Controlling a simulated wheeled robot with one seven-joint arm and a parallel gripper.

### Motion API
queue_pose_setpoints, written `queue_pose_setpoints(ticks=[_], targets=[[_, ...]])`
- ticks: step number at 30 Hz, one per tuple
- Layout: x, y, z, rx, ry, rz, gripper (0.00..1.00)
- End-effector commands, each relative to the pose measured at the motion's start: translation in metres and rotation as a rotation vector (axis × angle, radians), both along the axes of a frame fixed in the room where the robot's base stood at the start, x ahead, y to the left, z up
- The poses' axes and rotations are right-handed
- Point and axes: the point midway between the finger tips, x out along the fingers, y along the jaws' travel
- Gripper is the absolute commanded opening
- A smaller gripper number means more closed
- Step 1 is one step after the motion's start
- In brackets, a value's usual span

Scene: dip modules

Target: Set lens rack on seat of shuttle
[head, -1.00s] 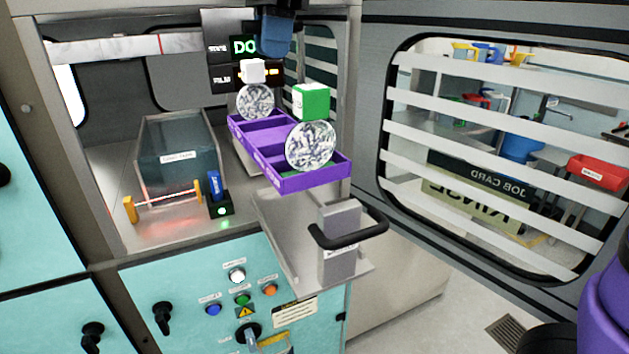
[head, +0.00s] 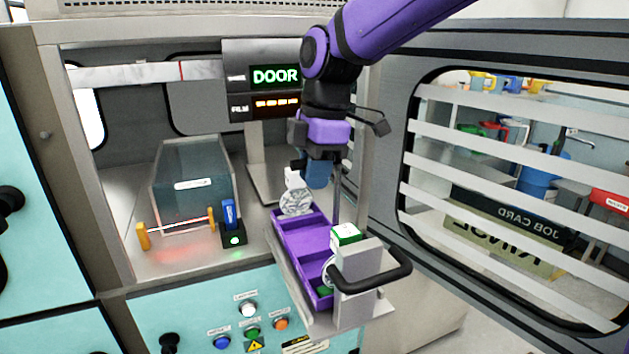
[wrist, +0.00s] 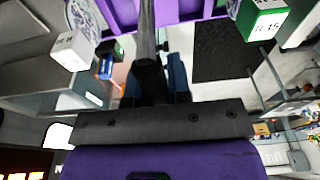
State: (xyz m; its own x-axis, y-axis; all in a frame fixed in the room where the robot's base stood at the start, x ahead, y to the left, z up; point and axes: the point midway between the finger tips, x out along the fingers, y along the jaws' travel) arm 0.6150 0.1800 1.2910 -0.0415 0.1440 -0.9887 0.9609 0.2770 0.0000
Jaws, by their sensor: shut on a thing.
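The lens rack (head: 302,238) is a long purple divided tray. It carries a lens disc with a white block (head: 292,179) at the far end and a lens with a green-and-white block (head: 345,234) at the near end. My gripper (head: 318,172) is above the rack, its blue jaws shut around a dark upright bar that runs down to it; the jaws (wrist: 152,82) also show in the wrist view. The shuttle (head: 362,285) is a grey metal slide with a black handle. The rack lies low over its seat, just behind the handle block. Contact underneath is hidden.
A display reading DOOR (head: 275,76) is behind my arm. The slatted window wall (head: 500,180) is close on the right. The control panel is below.

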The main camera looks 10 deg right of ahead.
Motion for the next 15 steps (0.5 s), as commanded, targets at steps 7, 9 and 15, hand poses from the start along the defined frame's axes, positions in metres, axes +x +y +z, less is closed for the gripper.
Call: queue_pose_setpoints(ticks=[7, 9, 15], targets=[[0.0, 0.0, -0.017, 0.0, -0.001, -0.001, 0.0], [0.0, 0.0, -0.017, 0.001, -0.002, -0.001, 0.0], [0.0, 0.0, -0.017, 0.0, 0.0, -0.001, 0.34]])
